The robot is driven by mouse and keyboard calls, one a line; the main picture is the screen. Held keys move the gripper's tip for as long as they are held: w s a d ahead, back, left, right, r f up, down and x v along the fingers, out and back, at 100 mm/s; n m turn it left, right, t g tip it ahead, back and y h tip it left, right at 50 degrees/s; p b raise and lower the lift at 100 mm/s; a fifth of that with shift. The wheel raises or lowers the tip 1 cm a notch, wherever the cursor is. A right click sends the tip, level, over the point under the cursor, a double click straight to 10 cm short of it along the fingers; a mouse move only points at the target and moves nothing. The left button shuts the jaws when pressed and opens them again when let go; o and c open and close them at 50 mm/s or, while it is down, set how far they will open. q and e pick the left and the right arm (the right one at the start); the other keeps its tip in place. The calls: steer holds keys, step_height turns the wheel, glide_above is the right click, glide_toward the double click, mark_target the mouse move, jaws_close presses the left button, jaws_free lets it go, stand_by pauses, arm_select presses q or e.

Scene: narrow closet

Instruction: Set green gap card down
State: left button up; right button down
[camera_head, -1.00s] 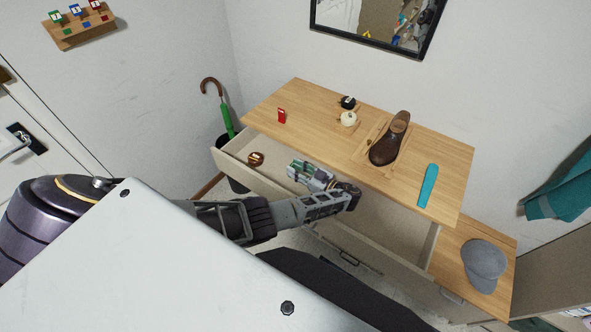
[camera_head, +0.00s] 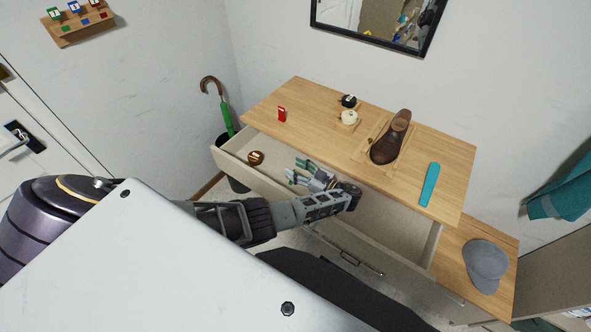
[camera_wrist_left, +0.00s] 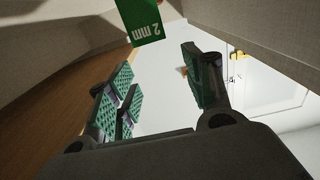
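The green gap card (camera_wrist_left: 143,20), marked "2 mm", shows at the top of the left wrist view, partly cut off by the frame edge. It is beyond my left fingertips, with a visible gap between them. My left gripper (camera_head: 301,173) is over the open drawer (camera_head: 400,232) of the wooden dresser; its green-padded fingers are spread apart in the left wrist view (camera_wrist_left: 158,82), with nothing between them. In the head view I cannot clearly separate the card from the green finger pads. My right gripper is not in view.
A copper-coloured round item (camera_head: 256,158) lies in the drawer's left part. A grey cap (camera_head: 485,262) is at right.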

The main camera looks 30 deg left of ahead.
arm_select(q)
steer(key=shift+r, duration=0.1)
stand_by(0.3)
steer(key=d+r, duration=0.1)
steer(key=d, duration=0.6)
steer(key=shift+s+d, duration=0.2)
steer(key=shift+s, duration=0.1)
stand_by(0.3)
stand_by(0.5)
stand_by(1.3)
